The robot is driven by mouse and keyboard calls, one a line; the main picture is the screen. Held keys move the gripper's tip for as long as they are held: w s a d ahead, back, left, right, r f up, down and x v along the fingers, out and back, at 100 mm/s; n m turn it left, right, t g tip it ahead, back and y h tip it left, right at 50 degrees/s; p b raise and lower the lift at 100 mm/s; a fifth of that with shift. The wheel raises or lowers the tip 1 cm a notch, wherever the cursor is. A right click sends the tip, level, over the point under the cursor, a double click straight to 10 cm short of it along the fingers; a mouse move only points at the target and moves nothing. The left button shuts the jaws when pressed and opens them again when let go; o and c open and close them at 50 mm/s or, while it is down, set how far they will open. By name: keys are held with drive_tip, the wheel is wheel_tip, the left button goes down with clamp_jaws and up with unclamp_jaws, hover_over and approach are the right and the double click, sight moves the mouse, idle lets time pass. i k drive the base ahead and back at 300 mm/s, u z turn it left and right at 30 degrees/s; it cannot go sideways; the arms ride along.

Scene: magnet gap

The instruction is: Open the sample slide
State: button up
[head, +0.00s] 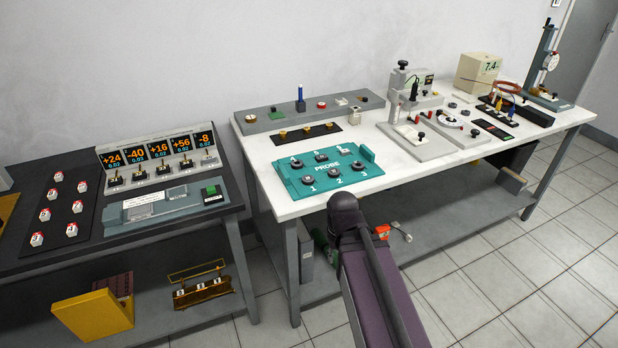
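No part in view is labelled as the sample slide, and I cannot tell for sure which part it is. On the left bench a low grey-teal unit (180,208) has a clear-topped section and a small green block at its right end. On the right bench a grey-based instrument (418,135) with an upright column and black knobs stands near the middle. Beside it is a flat base with a round dial-like part (452,118). At this size I cannot tell whether any slide is open or shut. My arm's purple link shows at the bottom centre; my gripper is not in view.
A teal PROBE board (325,180) with numbered round sockets lies at the right bench's near left end. A display unit (160,155) and a dark panel of white blocks (62,205) are on the left bench. A floor gap separates the benches; tiled floor is clear at right.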

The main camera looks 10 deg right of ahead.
sight(520, 102)
drive_tip(key=z, duration=1.7)
drive_tip(key=i, duration=1.5)
drive_tip(key=u, duration=0.4)
